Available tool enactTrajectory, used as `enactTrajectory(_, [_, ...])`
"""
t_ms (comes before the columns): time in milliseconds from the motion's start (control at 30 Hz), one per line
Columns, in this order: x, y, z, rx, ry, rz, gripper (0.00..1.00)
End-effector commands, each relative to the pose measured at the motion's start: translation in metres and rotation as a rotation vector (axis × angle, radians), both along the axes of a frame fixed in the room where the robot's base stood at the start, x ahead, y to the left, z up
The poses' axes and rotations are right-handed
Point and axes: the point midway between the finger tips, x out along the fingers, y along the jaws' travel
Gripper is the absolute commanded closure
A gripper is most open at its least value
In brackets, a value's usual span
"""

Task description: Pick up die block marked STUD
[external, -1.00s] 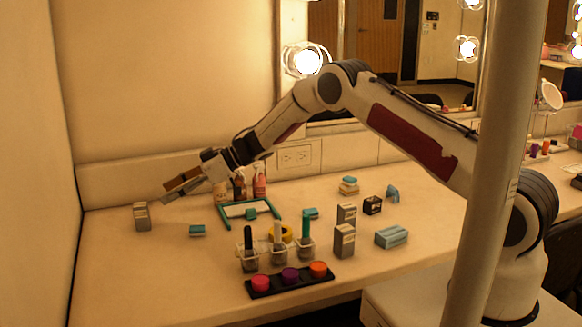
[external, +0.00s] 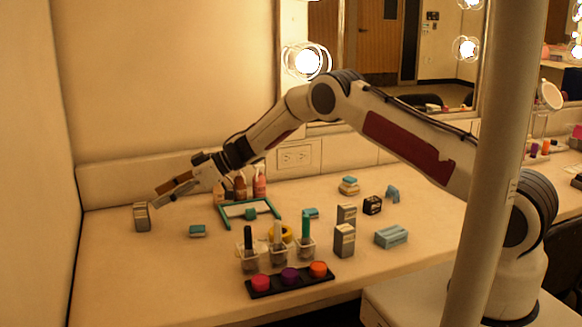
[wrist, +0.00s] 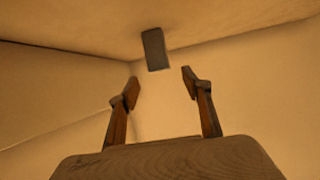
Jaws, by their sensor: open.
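A grey upright block (external: 142,217) stands alone at the far left of the counter in the external view. It shows as a dark block (wrist: 155,48) beyond the fingertips in the wrist view, roughly in line with the gap. Two similar grey blocks, one behind (external: 346,213) and one in front (external: 344,240), stand right of centre. I cannot read STUD on any block. My gripper (external: 165,197) is open and empty, tilted down toward the lone block, just right of and above it. The fingers show apart in the wrist view (wrist: 160,88).
A small teal block (external: 197,231) lies right of the lone block. A green-framed tray (external: 235,211), bottles (external: 240,187), clear cups with tubes (external: 279,252) and a black colour-pot strip (external: 290,289) fill the middle. A wall (external: 40,180) bounds the left side.

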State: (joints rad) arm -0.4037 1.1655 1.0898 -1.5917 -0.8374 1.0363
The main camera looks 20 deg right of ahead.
Motion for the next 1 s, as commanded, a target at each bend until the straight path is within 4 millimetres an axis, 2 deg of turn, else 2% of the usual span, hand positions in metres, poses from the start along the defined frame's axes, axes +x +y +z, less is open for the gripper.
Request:
enactTrajectory(267, [0.001, 0.006, -0.002, 0.000, -0.001, 0.002, 0.51])
enactTrajectory(800, [0.009, 0.040, -0.017, 0.000, -0.001, 0.002, 0.51])
enactTrajectory(1000, [0.011, 0.046, -0.020, 0.000, 0.000, 0.001, 0.51])
